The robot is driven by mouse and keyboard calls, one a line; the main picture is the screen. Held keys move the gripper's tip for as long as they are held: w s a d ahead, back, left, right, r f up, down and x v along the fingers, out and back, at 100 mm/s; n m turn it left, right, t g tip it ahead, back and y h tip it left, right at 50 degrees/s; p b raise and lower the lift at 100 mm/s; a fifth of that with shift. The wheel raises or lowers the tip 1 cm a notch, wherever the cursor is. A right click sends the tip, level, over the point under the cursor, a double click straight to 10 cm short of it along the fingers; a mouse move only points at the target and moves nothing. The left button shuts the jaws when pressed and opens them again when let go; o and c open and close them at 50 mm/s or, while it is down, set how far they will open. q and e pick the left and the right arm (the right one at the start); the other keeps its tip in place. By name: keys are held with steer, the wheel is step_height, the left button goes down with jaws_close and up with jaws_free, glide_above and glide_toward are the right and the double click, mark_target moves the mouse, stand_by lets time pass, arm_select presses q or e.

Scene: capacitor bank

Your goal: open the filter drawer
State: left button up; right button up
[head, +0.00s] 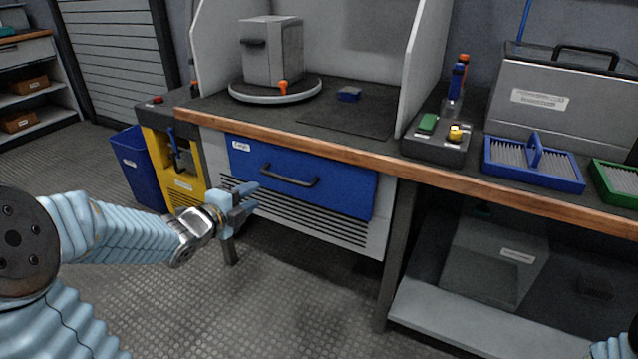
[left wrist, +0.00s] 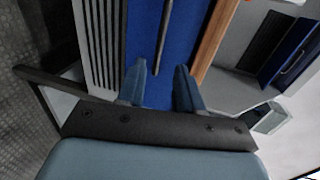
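The blue drawer (head: 335,192) sits under the wooden bench edge, with a small white label at its upper left. Its front looks flush with the grey cabinet, so it appears closed. A black bar handle (head: 290,179) runs across it. My left gripper (head: 251,197) is in front of the drawer's lower left part, left of the handle and apart from it. In the left wrist view its two blue fingers (left wrist: 159,82) are spread with nothing between them. There the handle (left wrist: 163,38) shows as a dark bar beyond the fingertips. My right gripper is not in view.
A vented grey panel (head: 300,222) lies below the drawer. A yellow cart (head: 178,185) and blue bin (head: 138,168) stand to the left. The bench top (head: 340,112) above holds a grey box on a round plate. The floor in front is clear.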

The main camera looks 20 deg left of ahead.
mark_target(281, 179)
arm_select(q)
steer(key=x, duration=1.3)
steer(key=shift+w, duration=0.3)
steer(key=shift+d, duration=0.1)
jaws_close()
